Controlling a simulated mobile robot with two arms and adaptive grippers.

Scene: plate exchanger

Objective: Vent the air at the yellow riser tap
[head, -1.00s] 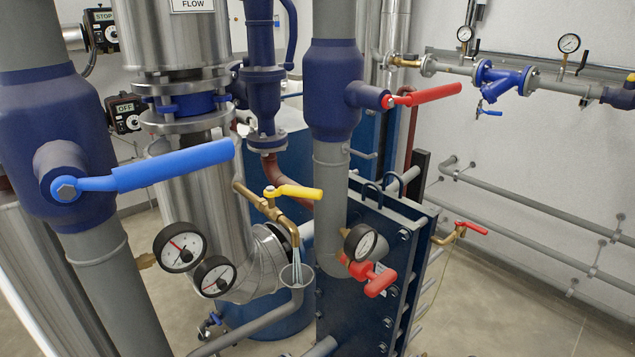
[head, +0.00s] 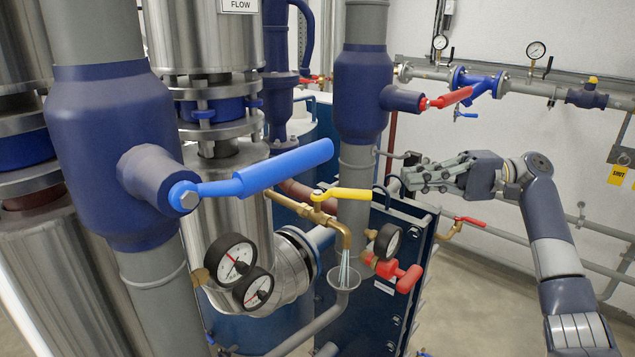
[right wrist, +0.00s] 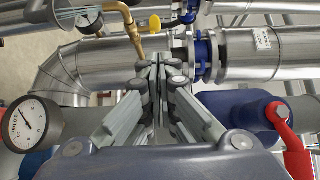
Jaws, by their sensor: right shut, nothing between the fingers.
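The yellow riser tap (head: 342,194) has a yellow lever pointing right, on a brass pipe that bends down as a spout (head: 347,238). Thin pale streaks, like running water, hang from the spout into the grey funnel (head: 343,279). My right gripper (head: 406,180) is right of the lever, apart from it, shut and empty. In the right wrist view the shut fingers (right wrist: 157,66) point towards the brass spout (right wrist: 133,28), with the yellow lever end (right wrist: 155,23) beyond. My left gripper is not in view.
A large blue lever (head: 285,167) juts out at the left front. A red lever (head: 452,98) is above my right gripper. Two gauges (head: 238,256), a red valve (head: 406,278) and another gauge (head: 388,241) surround the funnel. The space right of the tap is fairly open.

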